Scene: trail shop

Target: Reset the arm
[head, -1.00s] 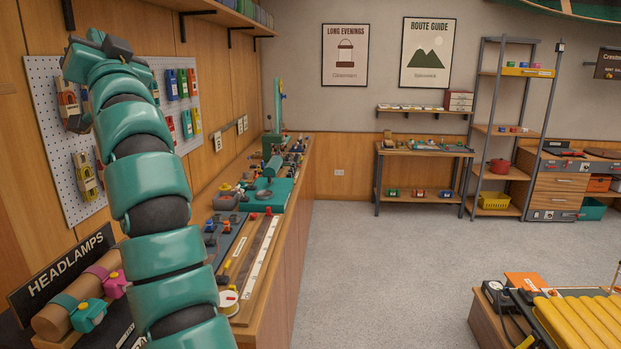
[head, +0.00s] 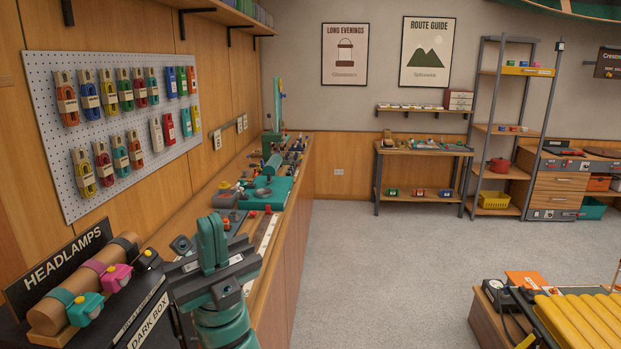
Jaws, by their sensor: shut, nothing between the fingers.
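My gripper (head: 209,222) is in the lower middle-left of the head view, pointing up at the end of my teal arm. Its two teal fingers are together above the dark grey palm, with nothing between them. It stands in front of the long wooden counter (head: 291,215) and hides part of the counter top. The arm is folded low, and most of it is out of view below.
The headlamp stand (head: 58,318) and the dark box (head: 148,322) are close on the left of my gripper. A pegboard (head: 60,135) with several carabiner-like items hangs on the left wall. The grey floor (head: 380,270) to the right is clear up to a slatted yellow item (head: 580,320).

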